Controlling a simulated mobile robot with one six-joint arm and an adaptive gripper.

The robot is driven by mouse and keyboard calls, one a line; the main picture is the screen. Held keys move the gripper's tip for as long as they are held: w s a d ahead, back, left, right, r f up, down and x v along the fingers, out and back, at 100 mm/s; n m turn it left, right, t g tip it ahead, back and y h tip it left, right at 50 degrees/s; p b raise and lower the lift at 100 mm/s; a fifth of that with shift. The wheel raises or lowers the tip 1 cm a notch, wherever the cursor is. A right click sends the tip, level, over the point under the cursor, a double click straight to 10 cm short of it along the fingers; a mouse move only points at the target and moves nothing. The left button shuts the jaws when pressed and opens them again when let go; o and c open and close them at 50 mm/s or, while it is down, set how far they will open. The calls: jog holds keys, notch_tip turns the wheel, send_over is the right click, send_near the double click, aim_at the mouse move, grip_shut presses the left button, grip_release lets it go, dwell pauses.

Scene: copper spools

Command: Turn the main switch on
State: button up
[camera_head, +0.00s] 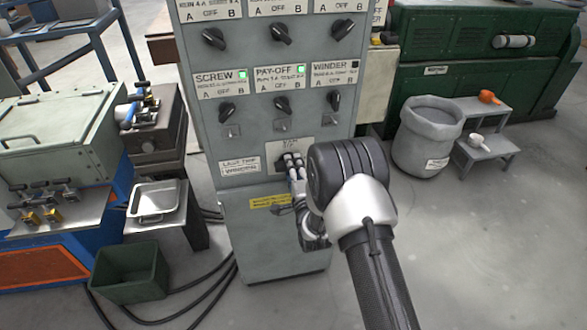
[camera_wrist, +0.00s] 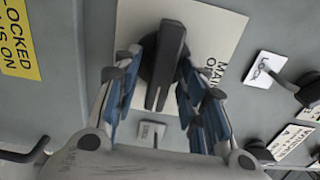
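The main switch is a black rotary knob with a bar handle (camera_wrist: 166,62) on a pale plate (camera_wrist: 212,28) lettered "MAIN O...", the rest being hidden. In the head view the plate (camera_head: 305,147) is low on the grey cabinet, and my gripper covers most of the knob. My gripper (camera_wrist: 160,72) has its blue-padded fingers apart, one on each side of the knob's handle. It also shows at the plate in the head view (camera_head: 291,163). A gap shows beside the handle; I cannot tell whether a fingertip touches the knob's round base.
The grey cabinet (camera_head: 213,125) carries several other black knobs above; the SCREW (camera_head: 242,75) and PAY-OFF lamps (camera_head: 300,70) are green, the WINDER lamp (camera_head: 356,65) dark. A yellow label (camera_wrist: 18,38) is beside the plate.

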jog(key=v, duration=1.2)
